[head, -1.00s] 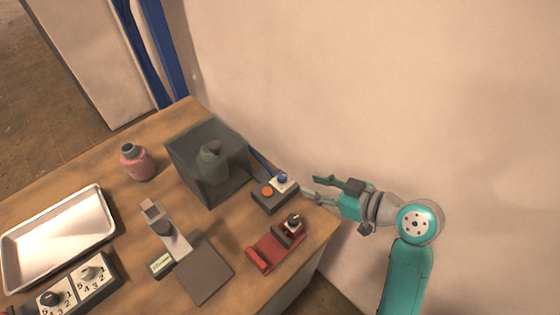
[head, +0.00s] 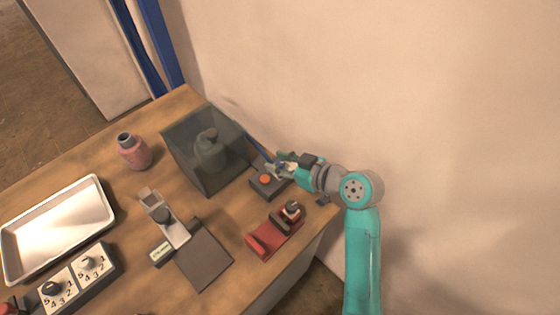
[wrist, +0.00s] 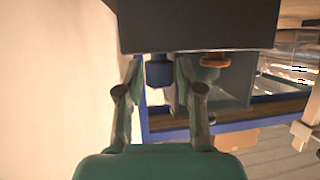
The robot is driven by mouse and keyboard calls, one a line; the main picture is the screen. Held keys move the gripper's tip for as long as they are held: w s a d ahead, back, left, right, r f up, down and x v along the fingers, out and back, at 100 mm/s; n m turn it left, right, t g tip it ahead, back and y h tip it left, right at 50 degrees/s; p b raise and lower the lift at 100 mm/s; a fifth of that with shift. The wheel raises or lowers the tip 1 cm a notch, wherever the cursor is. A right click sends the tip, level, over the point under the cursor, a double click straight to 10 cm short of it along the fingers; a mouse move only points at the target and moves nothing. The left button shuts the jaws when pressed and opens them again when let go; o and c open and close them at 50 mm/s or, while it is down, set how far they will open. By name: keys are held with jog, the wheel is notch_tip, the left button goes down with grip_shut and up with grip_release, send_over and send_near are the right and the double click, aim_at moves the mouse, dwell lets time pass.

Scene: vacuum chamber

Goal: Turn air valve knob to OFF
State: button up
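The small dark control box (head: 268,191) stands at the table's right edge beside the glass chamber, with an orange button (head: 265,179) on top. In the wrist view, where the box (wrist: 200,25) hangs at the top, the blue knob (wrist: 159,72) and the orange button (wrist: 215,61) point downward. My gripper (head: 283,166) is at the knob's side of the box and mostly hides the knob in the head view. In the wrist view its fingers stand open on either side of the blue knob, with narrow gaps showing. The knob's marking cannot be read.
The glass chamber (head: 182,152) with a grey vessel inside is close to my gripper. A red device (head: 262,242) with a black-topped knob lies nearer the front. A pink bottle (head: 134,153), metal tray (head: 92,190) and numbered dial box (head: 102,285) are further left. The wall is on the right.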

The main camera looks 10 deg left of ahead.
grip_shut()
jog(key=shift+n+g+y, duration=0.4)
jog(key=shift+n+g, duration=0.4)
jog(key=shift+g, duration=0.1)
grip_release()
jog(key=shift+d, duration=0.1)
jog(key=v, duration=1.2)
jog(key=shift+f, duration=0.1)
